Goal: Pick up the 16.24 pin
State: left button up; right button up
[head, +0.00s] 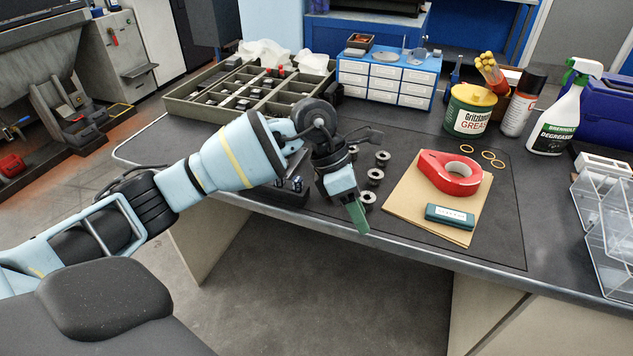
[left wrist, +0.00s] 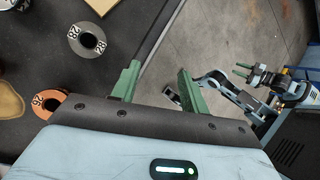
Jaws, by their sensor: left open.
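No pin marked 16.24 can be made out in either view. A dark block (head: 276,194) with small shiny pieces on top stands at the table's front edge, partly hidden behind my left arm; I cannot read any marks there. My left gripper (head: 358,220) is over the front edge of the table, to the right of that block, pointing down. In the left wrist view, its green fingers (left wrist: 158,80) are apart with nothing between them. What seems to be my right gripper (left wrist: 250,72) shows small at the right of that view.
Several dark ringed bushings (head: 375,176) stand just right of my left gripper. A grey ring marked 28 (left wrist: 87,40) and an orange ring marked 26 (left wrist: 48,103) show in the wrist view.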

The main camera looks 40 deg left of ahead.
aim_at(300, 179)
pick_arm(q)
jog(key=a+r+y, duration=0.2)
jog(key=a, duration=0.3)
jog(key=w+a+r+y, duration=0.1)
jog(key=a+r+y, duration=0.1)
jog(key=a+r, duration=0.1)
jog(key=w+a+r+n+y, duration=0.1)
jog(key=a+r+y, duration=0.1)
jog(key=a, duration=0.4)
jog(key=shift+a+r, duration=0.3)
jog(key=shift+r, duration=0.25)
jog(key=shift+s+f, duration=0.15)
jog(key=shift+f, duration=1.85)
jog(key=shift+s+f, duration=0.15)
jog(key=shift+f, duration=1.8)
jog(key=shift+c, duration=0.4)
grip_shut()
